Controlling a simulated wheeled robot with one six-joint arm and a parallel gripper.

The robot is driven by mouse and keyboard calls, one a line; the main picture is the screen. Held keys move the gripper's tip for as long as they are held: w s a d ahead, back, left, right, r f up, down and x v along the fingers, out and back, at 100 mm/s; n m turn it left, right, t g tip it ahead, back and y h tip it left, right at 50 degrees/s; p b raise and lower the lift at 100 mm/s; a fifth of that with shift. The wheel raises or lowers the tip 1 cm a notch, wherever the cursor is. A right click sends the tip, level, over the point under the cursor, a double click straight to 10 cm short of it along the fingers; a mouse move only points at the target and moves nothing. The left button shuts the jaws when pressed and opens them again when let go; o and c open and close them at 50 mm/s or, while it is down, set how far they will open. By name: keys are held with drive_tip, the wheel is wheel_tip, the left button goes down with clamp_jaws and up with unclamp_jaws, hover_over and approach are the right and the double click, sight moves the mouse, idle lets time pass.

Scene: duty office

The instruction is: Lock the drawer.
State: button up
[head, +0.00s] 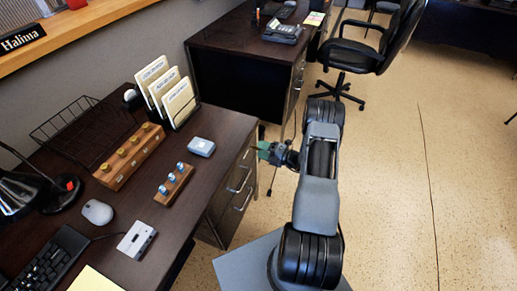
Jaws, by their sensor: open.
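The near desk's drawer unit (232,195) stands under the right end of the dark desk top. Its fronts face right, with metal handles showing on them. The drawers look shut or nearly so; I cannot tell exactly. No lock or key can be made out at this size. My gripper (268,152) is open, just right of the upper drawer front, at about the height of the desk's edge. A small green piece shows at its tips; I cannot tell if it is part of the gripper. Whether the gripper touches the drawer front cannot be told.
On the near desk (190,221) are a wooden block with yellow knobs (130,157), one with blue-topped pieces (174,184), a grey-blue box (201,146), a file holder (170,90) and a mouse (97,212). A second desk (240,40) and chair (365,50) stand behind. Floor at right is clear.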

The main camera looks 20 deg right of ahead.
drive_tip(key=v, duration=1.1)
drive_tip(key=shift+s+d, duration=0.2)
drive_tip(key=s+a+r+n+g+p, duration=0.1)
drive_tip(key=s+a+n+g, duration=0.35)
drive_tip(key=n, duration=0.45)
drive_tip(key=s+a+r+n+g, duration=0.1)
drive_tip(key=s+a+n+g, duration=0.3)
drive_tip(key=n, duration=0.5)
drive_tip(key=s+a+r+n+h+p, duration=0.1)
drive_tip(key=a+r+n+h+p, duration=0.2)
drive_tip(key=r+n, duration=0.6)
drive_tip(key=s+a+r+n+h+p, duration=0.1)
drive_tip(key=a+r+n+h+p, duration=0.2)
drive_tip(key=r+n, duration=0.6)
drive_tip(key=s+a+r+n+g+h+p, duration=0.1)
drive_tip(key=a+r+n+h+p, duration=0.3)
drive_tip(key=r+n, duration=0.5)
wheel_tip(320, 180, up, 8)
drive_tip(key=shift+s+a+n+h, duration=0.3)
drive_tip(key=shift+a+h, duration=0.35)
drive_tip(key=shift+h, duration=0.45)
